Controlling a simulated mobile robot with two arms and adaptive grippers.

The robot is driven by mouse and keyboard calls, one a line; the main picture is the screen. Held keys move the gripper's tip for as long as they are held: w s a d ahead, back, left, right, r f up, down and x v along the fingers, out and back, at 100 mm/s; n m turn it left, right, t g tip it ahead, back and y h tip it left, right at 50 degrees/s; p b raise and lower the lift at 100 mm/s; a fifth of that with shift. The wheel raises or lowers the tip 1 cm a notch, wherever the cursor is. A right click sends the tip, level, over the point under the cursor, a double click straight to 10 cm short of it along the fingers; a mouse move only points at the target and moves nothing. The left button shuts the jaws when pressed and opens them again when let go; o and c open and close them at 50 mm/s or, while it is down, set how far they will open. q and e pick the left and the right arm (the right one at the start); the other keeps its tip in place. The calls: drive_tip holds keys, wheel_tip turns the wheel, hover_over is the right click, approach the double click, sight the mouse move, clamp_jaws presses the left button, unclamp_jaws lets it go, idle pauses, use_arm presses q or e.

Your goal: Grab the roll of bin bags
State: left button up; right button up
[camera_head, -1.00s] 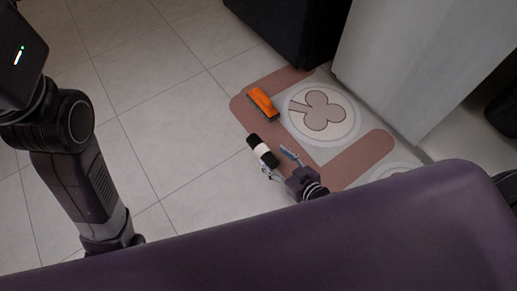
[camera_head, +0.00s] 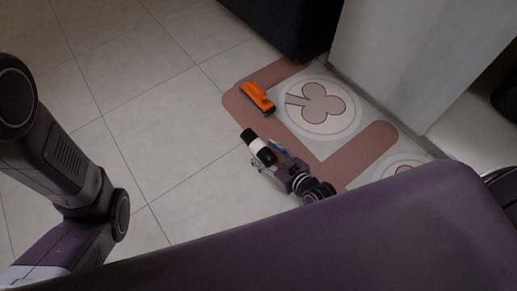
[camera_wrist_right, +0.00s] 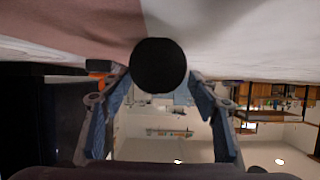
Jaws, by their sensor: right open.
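The roll of bin bags (camera_head: 259,148) is a black roll with a white band around its middle. It lies on the floor at the edge of the mat in the head view. In the right wrist view its round black end (camera_wrist_right: 158,66) faces the camera. My right gripper (camera_head: 265,158) is at the roll, with its fingers open. In the right wrist view the two fingers (camera_wrist_right: 158,98) stand apart, one to each side of the roll's end; I cannot tell whether they touch it. My left arm shows at the left of the head view, but its gripper is out of view.
A pink mat (camera_head: 365,157) with a pale clover pattern lies on the tiled floor (camera_head: 150,110). An orange brush-like object (camera_head: 257,97) lies on the mat beyond the roll. A pale cabinet (camera_head: 395,60) and a dark one (camera_head: 280,22) stand behind. The floor left of the roll is clear.

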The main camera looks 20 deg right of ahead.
sight(258, 146)
drive_tip(key=b+x, duration=0.2)
drive_tip(key=x, duration=0.1)
drive_tip(key=shift+w+d+f, duration=0.1)
drive_tip(key=shift+d+f, duration=0.05)
drive_tip(key=shift+f, duration=0.1)
drive_tip(key=shift+w+b, duration=0.3)
drive_tip(key=shift+c, duration=0.3)
drive_tip(key=c, duration=1.3)
